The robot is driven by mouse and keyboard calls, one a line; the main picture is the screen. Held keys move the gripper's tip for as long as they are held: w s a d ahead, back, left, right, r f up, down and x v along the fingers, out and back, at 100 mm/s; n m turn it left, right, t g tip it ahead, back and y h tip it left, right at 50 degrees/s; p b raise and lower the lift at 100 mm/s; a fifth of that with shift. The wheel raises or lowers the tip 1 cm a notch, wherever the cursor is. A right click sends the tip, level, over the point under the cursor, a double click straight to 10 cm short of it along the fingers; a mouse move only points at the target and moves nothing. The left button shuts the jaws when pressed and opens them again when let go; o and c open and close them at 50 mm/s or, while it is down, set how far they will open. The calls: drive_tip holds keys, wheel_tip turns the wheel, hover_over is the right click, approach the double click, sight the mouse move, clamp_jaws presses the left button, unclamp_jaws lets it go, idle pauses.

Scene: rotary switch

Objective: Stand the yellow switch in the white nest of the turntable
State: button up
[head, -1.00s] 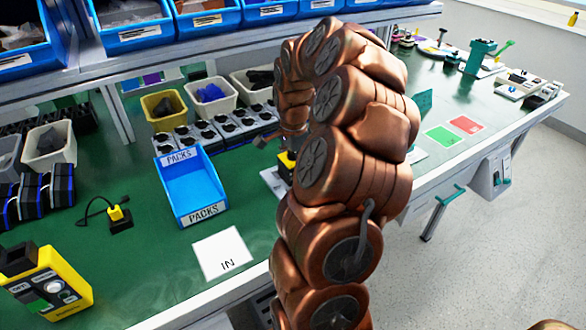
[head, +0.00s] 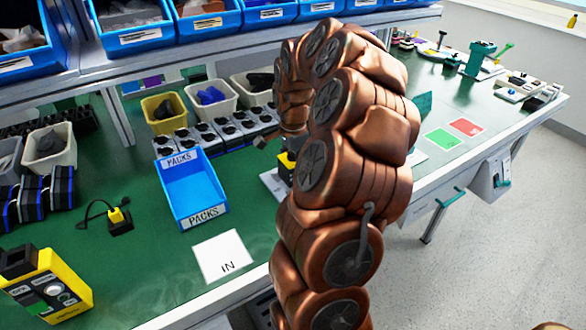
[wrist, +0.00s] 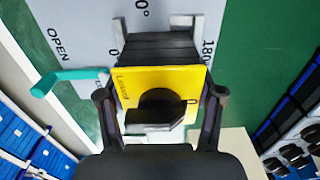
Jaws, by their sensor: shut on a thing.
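The yellow switch (wrist: 160,85) has a yellow face with a black knob and a ribbed black body behind it. In the wrist view my gripper (wrist: 161,96) is shut on it, one finger at each side of the yellow face. The black body lies between two pale uprights of the white nest (wrist: 117,38); I cannot tell whether it is seated. The light grey turntable plate (wrist: 75,25) carries "OPEN", "0" and "180" marks. In the head view the switch (head: 287,160) shows partly beside my arm, which hides most of the turntable.
A teal handle (wrist: 65,79) stands left of the nest in the wrist view. In the head view a blue PACKS tray (head: 190,190), a white IN card (head: 222,256) and a yellow control box (head: 60,290) lie left of my arm. Bare green bench lies around them.

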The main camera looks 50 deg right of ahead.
drive_tip(key=shift+r+p, duration=0.3)
drive_tip(key=shift+r, duration=2.4)
